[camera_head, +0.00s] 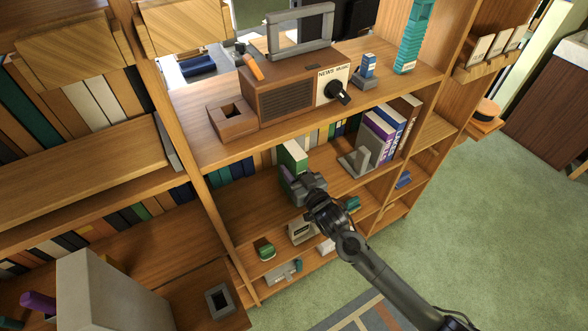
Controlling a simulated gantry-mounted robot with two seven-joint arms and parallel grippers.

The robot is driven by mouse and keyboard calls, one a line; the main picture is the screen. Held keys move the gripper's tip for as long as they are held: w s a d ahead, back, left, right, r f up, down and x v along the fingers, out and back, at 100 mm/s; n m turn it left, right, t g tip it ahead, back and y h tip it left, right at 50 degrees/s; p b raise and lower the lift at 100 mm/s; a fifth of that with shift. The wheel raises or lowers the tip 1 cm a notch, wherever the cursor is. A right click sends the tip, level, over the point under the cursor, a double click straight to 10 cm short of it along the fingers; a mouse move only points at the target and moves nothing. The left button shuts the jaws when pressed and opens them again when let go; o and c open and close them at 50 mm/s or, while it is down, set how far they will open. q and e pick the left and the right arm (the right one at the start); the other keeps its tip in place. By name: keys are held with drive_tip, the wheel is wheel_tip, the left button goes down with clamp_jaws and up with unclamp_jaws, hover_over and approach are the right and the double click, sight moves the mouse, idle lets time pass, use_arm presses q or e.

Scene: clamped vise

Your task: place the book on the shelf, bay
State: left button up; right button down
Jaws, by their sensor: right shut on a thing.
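The shelf (240,215) is a wooden bookcase seen at a slant from above. My right gripper (296,183) reaches from the lower right into its middle bay, below the radio's level. It is shut on a green book (293,156), which stands roughly upright at its tips. The fingers hide the book's lower part, and a small purple patch shows beside them. I cannot tell whether the book touches the shelf board. To its right, a grey bookend (358,161) stands beside purple and blue books (382,128). My left gripper is not in view.
A brown radio (285,100) and an open wooden box (232,118) stand on the board above. A teal tower (416,38) is at upper right. Small items, including a green one (266,249), sit on the lower level. Bare board lies left of the gripper.

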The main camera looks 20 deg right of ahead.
drive_tip(key=c, duration=0.6)
unclamp_jaws()
drive_tip(key=shift+f, duration=0.15)
drive_tip(key=shift+s, duration=0.1)
drive_tip(key=s+f+g+h, duration=0.1)
drive_tip(key=s+f+g, duration=0.2)
drive_tip(key=s, duration=1)
drive_tip(key=s+d+f+g, duration=0.1)
drive_tip(key=s+f+g, duration=0.2)
drive_tip(key=s, duration=0.9)
drive_tip(key=s+f+g+h, duration=0.1)
drive_tip(key=s+f+g, duration=0.2)
drive_tip(key=s+g, duration=0.5)
drive_tip(key=s, duration=0.5)
drive_tip(key=shift+s+d+f+h, duration=0.3)
drive_tip(key=shift+s+d+f, duration=0.05)
drive_tip(key=shift+d+f, duration=0.05)
